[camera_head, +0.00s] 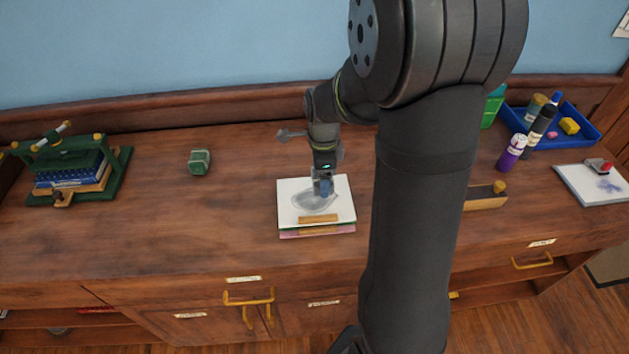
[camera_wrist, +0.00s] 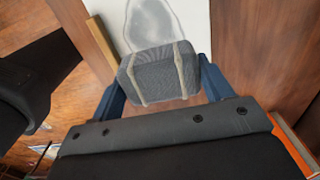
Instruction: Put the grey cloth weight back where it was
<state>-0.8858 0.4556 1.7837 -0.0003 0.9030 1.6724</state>
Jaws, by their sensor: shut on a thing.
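My gripper (camera_head: 323,189) is over a stack of sheets (camera_head: 343,188) on the wooden counter, partly hidden by its own wrist in the head view. In the wrist view, its blue fingers (camera_wrist: 164,82) are shut on the grey cloth weight (camera_wrist: 158,72), a dark woven block with two pale bands. The weight is just above or on the white top sheet; I cannot tell if it touches. A flat grey oval (camera_head: 308,203) shows on that sheet, and in the wrist view (camera_wrist: 152,20) it lies just beyond the weight.
A wooden strip (camera_head: 318,218) lies along the stack's front edge. A small green block (camera_head: 199,161) stands to the left, a green press (camera_head: 118,163) farther left. On the right are a purple bottle (camera_head: 511,153), a blue tray (camera_head: 585,135) and a pad (camera_head: 590,190). The left-middle counter is clear.

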